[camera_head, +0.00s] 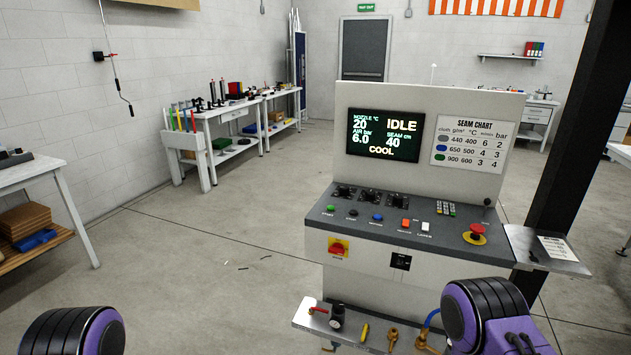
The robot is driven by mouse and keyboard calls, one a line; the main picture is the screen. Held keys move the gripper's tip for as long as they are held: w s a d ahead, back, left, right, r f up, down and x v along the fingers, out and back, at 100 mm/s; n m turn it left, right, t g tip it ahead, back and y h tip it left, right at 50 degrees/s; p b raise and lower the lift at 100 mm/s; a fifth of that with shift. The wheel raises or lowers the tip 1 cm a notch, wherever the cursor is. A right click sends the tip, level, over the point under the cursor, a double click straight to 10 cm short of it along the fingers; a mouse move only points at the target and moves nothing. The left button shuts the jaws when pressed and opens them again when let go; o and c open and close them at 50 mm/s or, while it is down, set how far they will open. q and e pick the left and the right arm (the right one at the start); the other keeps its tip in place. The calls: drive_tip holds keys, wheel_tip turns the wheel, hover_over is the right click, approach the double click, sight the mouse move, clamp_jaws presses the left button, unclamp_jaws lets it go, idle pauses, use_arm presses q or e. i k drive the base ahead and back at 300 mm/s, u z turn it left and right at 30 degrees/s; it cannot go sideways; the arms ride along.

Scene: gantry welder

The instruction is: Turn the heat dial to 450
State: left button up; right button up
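The welder's control console (330,212) stands right of centre. A row of three black dials (369,196) sits at the upper left of its sloped panel. Their labels are too small to read, so I cannot tell which is the heat dial or where it points. The screen (383,135) above them reads nozzle 20 °C, air 6.0 bar, seam 40 cm, IDLE and COOL. Purple and black parts of my arms show at the bottom left and bottom right corners. Neither gripper is in view.
The panel also has coloured buttons, a keypad (445,208) and a red mushroom button (476,232). A red rotary switch (339,247) is on the front. A seam chart (468,145) hangs beside the screen. A lower shelf (310,318) holds fittings. Floor left is mostly clear.

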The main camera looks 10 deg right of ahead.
sight(343, 189)
drive_tip(key=z, duration=0.3)
drive_tip(key=i, duration=0.75)
drive_tip(key=z, duration=0.5)
